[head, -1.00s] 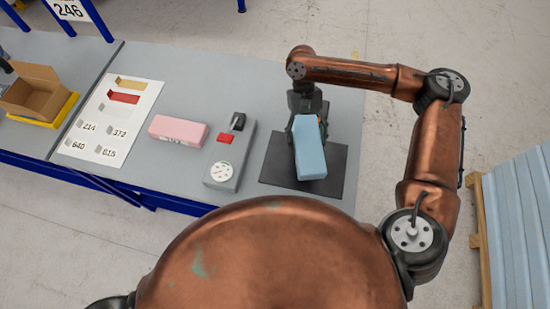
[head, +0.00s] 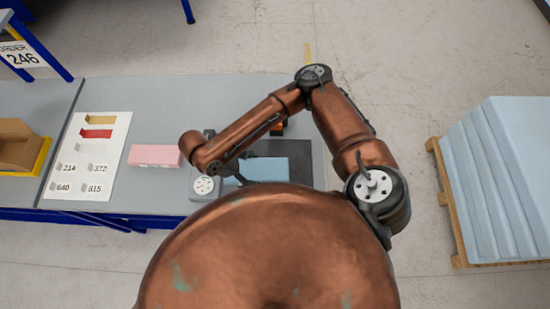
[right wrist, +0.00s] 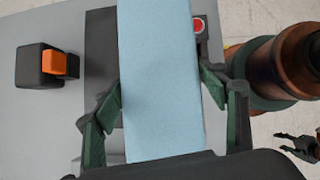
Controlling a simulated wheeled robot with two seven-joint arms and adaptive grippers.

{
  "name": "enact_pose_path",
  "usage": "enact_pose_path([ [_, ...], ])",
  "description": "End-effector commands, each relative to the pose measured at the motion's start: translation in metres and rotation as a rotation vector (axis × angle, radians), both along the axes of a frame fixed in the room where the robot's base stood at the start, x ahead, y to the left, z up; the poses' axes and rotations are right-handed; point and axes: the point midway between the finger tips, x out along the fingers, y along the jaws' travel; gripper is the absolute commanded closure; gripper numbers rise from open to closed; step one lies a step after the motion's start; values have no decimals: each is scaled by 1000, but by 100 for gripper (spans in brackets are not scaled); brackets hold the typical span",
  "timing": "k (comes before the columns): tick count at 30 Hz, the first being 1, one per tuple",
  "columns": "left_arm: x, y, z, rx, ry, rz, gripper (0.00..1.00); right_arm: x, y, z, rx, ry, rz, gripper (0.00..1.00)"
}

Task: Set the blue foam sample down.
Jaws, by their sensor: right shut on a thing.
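The blue foam sample (head: 264,168) is a long pale-blue block lying level over the dark mat (head: 303,152) on the table. My forearm hides its left end in the head view. In the right wrist view my right gripper (right wrist: 160,92) is shut on the foam (right wrist: 158,70), with one green-padded finger on each long side. I cannot tell whether the foam touches the mat. My left gripper (right wrist: 282,143) shows small and dark at the lower right of the right wrist view, its fingers apart and empty.
A grey device with a white dial (head: 203,185) stands left of the mat. A pink block (head: 154,155) and a white sample board (head: 80,150) lie further left. A black and orange object (right wrist: 60,64) stands beyond the mat. Blue sheets (head: 500,170) are stacked on a pallet at right.

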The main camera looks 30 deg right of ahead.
Motion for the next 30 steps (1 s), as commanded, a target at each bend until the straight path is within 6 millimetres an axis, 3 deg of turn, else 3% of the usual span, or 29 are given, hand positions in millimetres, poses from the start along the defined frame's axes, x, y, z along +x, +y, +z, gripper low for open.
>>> enact_pose_path([
  [7,-2,2,5,2,3,1,60,25,-57,-26,-5,0,-11,50],
  [12,-1,1,7,1,2,1,60,36,-81,-56,-4,2,-9,50],
  [25,2,0,9,1,-3,1,60,48,-106,-90,-2,1,-7,50],
  [30,2,0,9,0,-4,1,60,48,-105,-115,-2,1,-7,50],
])
